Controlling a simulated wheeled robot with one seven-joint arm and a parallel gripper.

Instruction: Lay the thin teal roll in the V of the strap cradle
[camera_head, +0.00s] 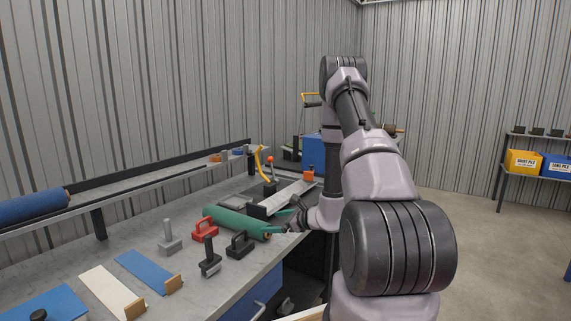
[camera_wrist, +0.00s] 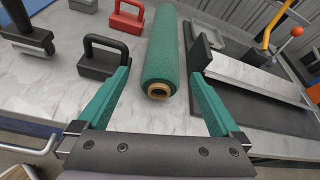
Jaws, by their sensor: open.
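The teal roll (camera_head: 232,221) lies on the grey bench, left of my arm in the head view. In the wrist view the teal roll (camera_wrist: 161,50) runs away from me, its tan core end nearest. My gripper (camera_head: 275,221) is open at the roll's near end. In the wrist view my gripper (camera_wrist: 160,75) has one teal finger on each side of the roll, with visible gaps; the roll is not held. I cannot clearly make out the strap cradle or its V.
A pale metal trough (camera_wrist: 255,76) with a black end plate lies right of the roll. Black (camera_wrist: 103,57) and red (camera_wrist: 126,17) handled blocks stand left of it. A yellow lever (camera_head: 260,163) stands behind. A blue roll (camera_head: 30,206) lies on the back rail.

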